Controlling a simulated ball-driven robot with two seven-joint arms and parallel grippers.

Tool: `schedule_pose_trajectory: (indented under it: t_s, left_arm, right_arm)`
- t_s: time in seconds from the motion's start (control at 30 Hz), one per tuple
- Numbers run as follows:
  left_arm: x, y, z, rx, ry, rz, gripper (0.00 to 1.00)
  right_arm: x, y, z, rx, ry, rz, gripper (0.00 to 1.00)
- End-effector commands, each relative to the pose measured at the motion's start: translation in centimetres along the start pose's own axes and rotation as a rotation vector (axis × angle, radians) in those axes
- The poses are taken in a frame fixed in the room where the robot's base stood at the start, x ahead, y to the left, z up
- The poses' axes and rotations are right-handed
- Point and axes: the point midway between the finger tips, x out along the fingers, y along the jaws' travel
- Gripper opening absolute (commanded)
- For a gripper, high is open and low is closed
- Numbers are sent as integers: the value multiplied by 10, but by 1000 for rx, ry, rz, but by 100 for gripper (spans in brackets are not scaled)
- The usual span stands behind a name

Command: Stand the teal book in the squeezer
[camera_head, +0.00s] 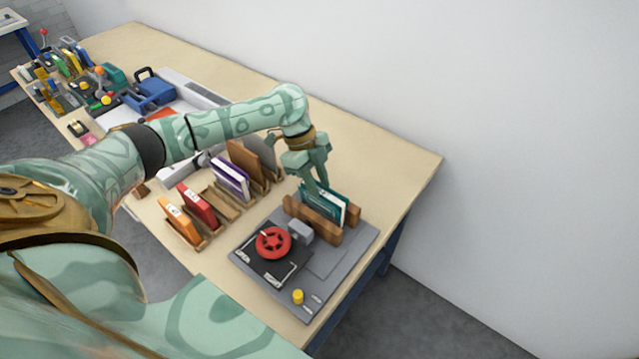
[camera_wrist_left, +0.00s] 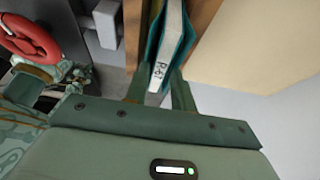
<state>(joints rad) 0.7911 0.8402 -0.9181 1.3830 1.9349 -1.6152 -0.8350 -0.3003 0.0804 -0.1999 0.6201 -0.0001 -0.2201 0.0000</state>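The teal book (camera_head: 335,207) stands upright between the two wooden jaws of the squeezer (camera_head: 313,220), on a grey base. My left gripper (camera_head: 319,187) reaches down onto the book's top from above. In the left wrist view, the teal book (camera_wrist_left: 172,48) shows a pale label with dark print. It lies between the two fingers of my left gripper (camera_wrist_left: 160,88), which look closed against both its sides. A brown jaw (camera_wrist_left: 205,18) is beside it. The book's lower part is hidden by the front jaw. My right gripper is not in view.
A red handwheel (camera_head: 273,242) and a yellow knob (camera_head: 298,297) sit on the squeezer's base. A wooden rack (camera_head: 228,211) with orange, red, purple and brown books stands to the left. Bare table (camera_head: 398,170) lies behind, toward the white wall.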

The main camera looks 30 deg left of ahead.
Motion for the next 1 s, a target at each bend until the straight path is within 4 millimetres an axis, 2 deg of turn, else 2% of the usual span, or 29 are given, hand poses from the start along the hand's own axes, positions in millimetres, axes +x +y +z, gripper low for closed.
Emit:
schedule_pose_trajectory:
  t_s: [0.03, 0.7, 0.83, 1.0]
  left_arm:
    - [-9, 0, -2, 0, 0, -1, 25]
    - [-73, 0, -1, -1, -1, 0, 25]
    - [-83, 0, -1, 1, -1, 0, 25]
    - [-85, 0, 0, 0, -1, 1, 25]
  right_arm:
    - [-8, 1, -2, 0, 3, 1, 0]
    - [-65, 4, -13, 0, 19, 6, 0]
    - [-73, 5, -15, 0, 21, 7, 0]
    - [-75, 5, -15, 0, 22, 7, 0]
